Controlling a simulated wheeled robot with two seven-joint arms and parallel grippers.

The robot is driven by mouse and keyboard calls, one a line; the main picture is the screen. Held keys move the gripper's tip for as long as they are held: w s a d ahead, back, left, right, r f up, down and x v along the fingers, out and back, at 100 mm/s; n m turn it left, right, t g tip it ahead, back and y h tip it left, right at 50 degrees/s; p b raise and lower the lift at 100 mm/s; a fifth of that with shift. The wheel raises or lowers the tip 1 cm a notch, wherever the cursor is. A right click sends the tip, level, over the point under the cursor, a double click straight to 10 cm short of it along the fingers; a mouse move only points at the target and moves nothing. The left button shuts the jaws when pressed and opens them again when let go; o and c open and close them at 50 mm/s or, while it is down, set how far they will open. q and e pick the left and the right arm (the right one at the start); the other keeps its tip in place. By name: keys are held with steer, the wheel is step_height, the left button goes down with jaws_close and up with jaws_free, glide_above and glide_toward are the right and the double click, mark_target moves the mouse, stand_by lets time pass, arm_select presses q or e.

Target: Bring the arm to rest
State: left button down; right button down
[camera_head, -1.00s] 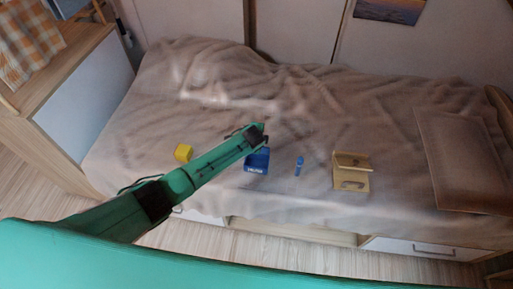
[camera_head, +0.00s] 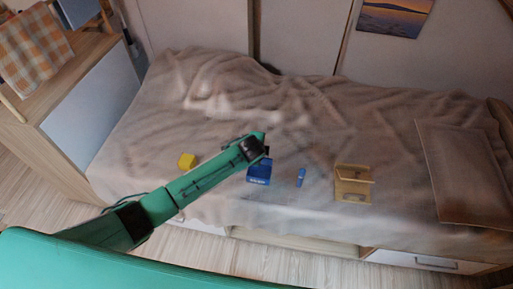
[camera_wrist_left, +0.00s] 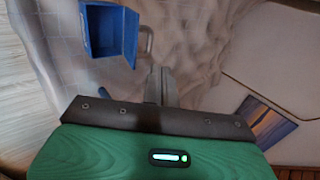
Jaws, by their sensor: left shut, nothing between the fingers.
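My left arm reaches in from the left over the bed in the head view. Its gripper (camera_head: 262,146) is above the bed, close to the blue box and partly overlapping its upper edge in the picture. In the left wrist view the fingers (camera_wrist_left: 160,84) are together with nothing between them. The blue box (camera_head: 258,173) stands on the bed cover, and it also shows, open, in the left wrist view (camera_wrist_left: 108,32). My right gripper does not show.
A yellow block (camera_head: 187,160), a small blue item (camera_head: 301,177) and an open cardboard-coloured box (camera_head: 353,184) are on the bed cover (camera_head: 330,120). A brown flat panel (camera_head: 465,175) lies at the right. A cabinet (camera_head: 95,105) stands at the left.

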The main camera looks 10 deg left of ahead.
arm_select(q)
steer(key=shift+v, duration=2.9)
steer(key=s+a+f+n, duration=0.1)
steer(key=s+a+f, duration=0.1)
steer(key=f, duration=0.4)
steer(key=s+a+f+n+g, duration=0.1)
steer(key=f+n, duration=0.1)
steer(key=f, duration=0.4)
steer(key=s+a+f+n+g, duration=0.1)
steer(key=s+a+f+n, duration=0.1)
steer(key=f, duration=0.4)
steer(key=shift+s+a, duration=0.35)
steer(key=s+a+f+n+g, duration=0.2)
steer(key=s+a+f+n, duration=0.25)
steer(key=s+f, duration=0.9)
steer(key=s+a+f+n+g, duration=0.1)
steer(key=s+a+f+n, duration=0.3)
steer(key=s+f, duration=0.95)
steer(key=s+a+f+n+g, duration=0.1)
steer(key=s, duration=1)
steer(key=s+a+f+n+g, duration=0.1)
steer(key=s, duration=1.1)
steer(key=shift+a+f+n, duration=0.35)
